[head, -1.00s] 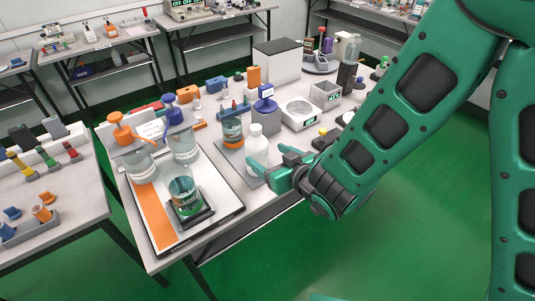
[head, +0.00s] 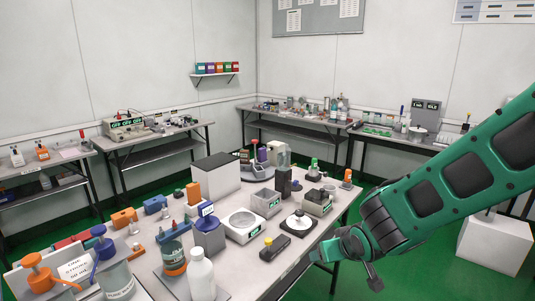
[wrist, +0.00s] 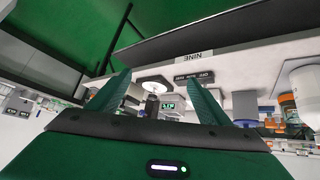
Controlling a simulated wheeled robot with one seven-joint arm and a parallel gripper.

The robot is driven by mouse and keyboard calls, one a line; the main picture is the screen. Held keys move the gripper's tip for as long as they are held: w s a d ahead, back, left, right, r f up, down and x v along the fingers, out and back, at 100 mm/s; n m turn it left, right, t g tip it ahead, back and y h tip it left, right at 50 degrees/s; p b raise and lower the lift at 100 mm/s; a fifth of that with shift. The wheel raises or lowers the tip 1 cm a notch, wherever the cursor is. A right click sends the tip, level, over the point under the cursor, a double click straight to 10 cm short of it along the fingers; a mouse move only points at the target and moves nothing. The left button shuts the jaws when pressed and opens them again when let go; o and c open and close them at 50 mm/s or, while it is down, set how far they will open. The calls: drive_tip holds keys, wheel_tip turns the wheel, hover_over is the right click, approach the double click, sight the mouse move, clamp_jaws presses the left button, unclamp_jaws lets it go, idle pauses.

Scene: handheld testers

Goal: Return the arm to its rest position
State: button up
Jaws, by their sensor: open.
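My arm reaches in from the right of the head view. My green gripper (head: 326,264) is at the table's right edge, to the right of the white bottle (head: 202,277) and clear of it. In the wrist view, the two fingers of my gripper (wrist: 160,92) stand apart with nothing held between them. The wrist camera sees the table edge and its things upside down.
Green floor is open to the right. A white block (head: 495,243) stands there.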

drive_tip(key=s+d+r+m+g+h, duration=0.1)
drive_tip(key=s+d+r+m+g, duration=0.15)
drive_tip(key=s+d, duration=0.5)
drive_tip(key=s+d+r+m+g+h, duration=0.1)
drive_tip(key=s+d+m+g, duration=0.2)
drive_tip(key=d, duration=0.8)
drive_tip(key=s+d+r+m+g, duration=0.1)
drive_tip(key=s+d+r, duration=0.1)
drive_tip(key=s, duration=0.7)
drive_tip(key=s+d+r+m+g+y, duration=0.1)
drive_tip(key=s+d+r+m, duration=0.1)
drive_tip(key=s, duration=0.7)
drive_tip(key=shift+s+d+g, duration=0.2)
drive_tip(key=shift+d+g, duration=0.05)
drive_tip(key=shift+g, duration=0.1)
